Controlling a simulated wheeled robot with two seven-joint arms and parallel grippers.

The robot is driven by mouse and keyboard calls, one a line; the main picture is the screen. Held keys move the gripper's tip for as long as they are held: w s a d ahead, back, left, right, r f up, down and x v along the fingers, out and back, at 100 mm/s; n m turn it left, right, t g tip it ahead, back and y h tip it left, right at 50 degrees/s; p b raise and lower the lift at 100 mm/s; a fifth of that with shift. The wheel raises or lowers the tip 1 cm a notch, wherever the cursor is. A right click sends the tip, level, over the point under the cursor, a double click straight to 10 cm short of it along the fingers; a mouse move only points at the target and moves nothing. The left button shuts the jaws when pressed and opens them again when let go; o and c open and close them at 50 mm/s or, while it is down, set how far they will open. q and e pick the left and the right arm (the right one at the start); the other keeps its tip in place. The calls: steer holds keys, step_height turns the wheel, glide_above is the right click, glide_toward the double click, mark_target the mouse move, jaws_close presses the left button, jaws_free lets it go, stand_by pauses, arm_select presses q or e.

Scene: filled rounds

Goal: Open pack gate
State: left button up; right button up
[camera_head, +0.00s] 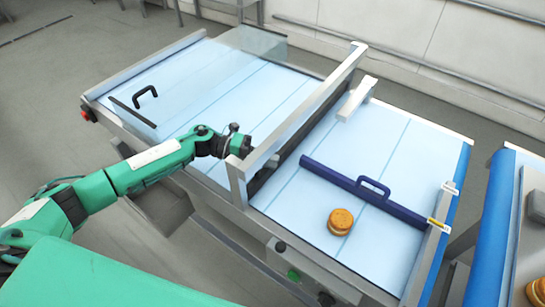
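A dark blue bar with a loop handle (364,190) lies across the right-hand belt, its right end by a yellow-marked bracket (436,224). I cannot tell from the picture whether this bar is the pack gate. A clear panel (250,41) and a black handle (145,96) are at the left-hand belt. One round, orange-brown filled bun (340,221) sits on the right-hand belt, in front of the blue bar. My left gripper (240,143) is beside the metal crossframe, over the left-hand belt's near side; its fingers are too small and dark to read. My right gripper is out of view.
A metal crossframe (305,107) stands between the two belts. A metal side rail (424,262) edges the right belt. A second blue-edged machine (492,235) with round items stands at far right. A red button (87,113) is at the left corner. Grey floor is free at left.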

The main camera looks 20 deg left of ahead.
arm_select(q)
steer(key=shift+d, duration=0.4)
steer(key=shift+d+f, duration=0.1)
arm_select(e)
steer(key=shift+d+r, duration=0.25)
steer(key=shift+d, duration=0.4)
arm_select(q)
jaws_close()
step_height(320, 180, up, 4)
steer(key=shift+f+p, duration=0.1)
steer(key=shift+p, duration=0.6)
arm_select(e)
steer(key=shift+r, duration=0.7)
arm_select(q)
jaws_free()
steer(key=shift+f, duration=0.1)
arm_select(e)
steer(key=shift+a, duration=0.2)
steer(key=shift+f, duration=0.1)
